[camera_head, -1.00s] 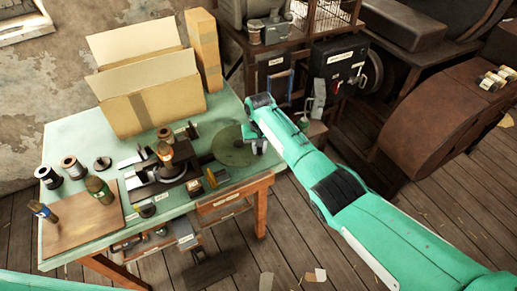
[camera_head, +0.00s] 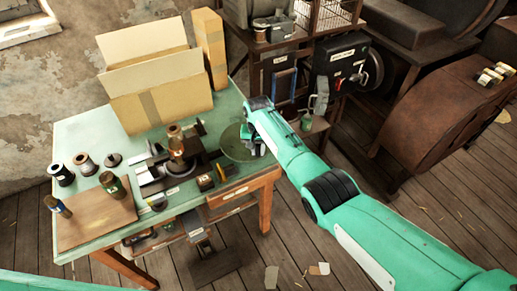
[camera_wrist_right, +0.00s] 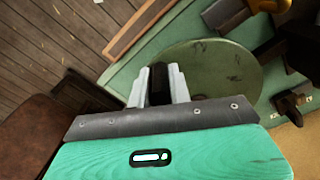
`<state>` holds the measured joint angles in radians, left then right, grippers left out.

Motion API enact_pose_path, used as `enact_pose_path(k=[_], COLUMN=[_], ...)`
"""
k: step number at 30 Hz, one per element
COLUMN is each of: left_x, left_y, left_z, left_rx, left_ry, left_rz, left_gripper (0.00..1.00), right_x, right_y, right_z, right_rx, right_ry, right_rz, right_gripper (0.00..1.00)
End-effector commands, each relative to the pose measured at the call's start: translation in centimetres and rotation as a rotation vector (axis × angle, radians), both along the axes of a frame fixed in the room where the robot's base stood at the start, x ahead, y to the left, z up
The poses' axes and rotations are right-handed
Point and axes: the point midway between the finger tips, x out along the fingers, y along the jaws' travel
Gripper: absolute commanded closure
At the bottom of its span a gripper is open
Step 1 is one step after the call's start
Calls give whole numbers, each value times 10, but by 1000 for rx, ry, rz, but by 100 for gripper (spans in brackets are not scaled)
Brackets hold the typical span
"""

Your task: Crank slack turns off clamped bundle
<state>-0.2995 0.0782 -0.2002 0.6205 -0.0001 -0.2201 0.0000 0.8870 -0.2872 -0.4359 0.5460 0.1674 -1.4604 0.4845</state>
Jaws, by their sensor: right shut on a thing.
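The press (camera_head: 170,172) is a dark metal device on the green bench, with a brown cylindrical part (camera_head: 176,142) standing on it. A flat green disc (camera_head: 234,150), which looks like the handwheel, is at the bench's right side; it shows large in the right wrist view (camera_wrist_right: 220,75). My right gripper (camera_head: 252,148) is at the disc's right part, partly hidden by its own arm. In the wrist view its fingers (camera_wrist_right: 158,84) are closed around a dark upright piece that looks like the crank handle. I cannot make out a clamped bundle. My left gripper is out of view.
Cardboard boxes (camera_head: 160,95) stand at the back of the bench. Several spools and a brown board (camera_head: 95,215) are at its left. Shelving and dark machinery (camera_head: 345,65) stand behind and right of my right arm. A teal strip of my own shows at bottom left.

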Motion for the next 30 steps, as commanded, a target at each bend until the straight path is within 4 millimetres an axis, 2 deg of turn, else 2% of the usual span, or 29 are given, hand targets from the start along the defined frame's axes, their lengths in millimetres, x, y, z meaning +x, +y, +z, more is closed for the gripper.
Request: enact_pose_path(k=[1, 9, 10, 13, 23, 26, 30], left_x=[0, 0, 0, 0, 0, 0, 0], left_y=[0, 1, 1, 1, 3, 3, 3], left_z=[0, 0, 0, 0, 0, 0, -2], left_rx=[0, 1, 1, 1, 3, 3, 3], left_ry=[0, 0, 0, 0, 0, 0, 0], left_rz=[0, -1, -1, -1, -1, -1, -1], left_gripper=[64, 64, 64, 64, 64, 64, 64], right_x=[3, 4, 4, 3, 2, 2, 2], right_y=[3, 3, 3, 3, 1, 1, 1], right_z=[5, 6, 6, 5, 4, 10, 27], right_rx=[6, 7, 7, 6, 3, 3, 3], right_ry=[-11, -13, -13, -11, -6, -6, -8], right_rz=[3, 3, 3, 3, 1, 1, 1], right_gripper=[100, 100, 76, 58, 58, 58, 58])
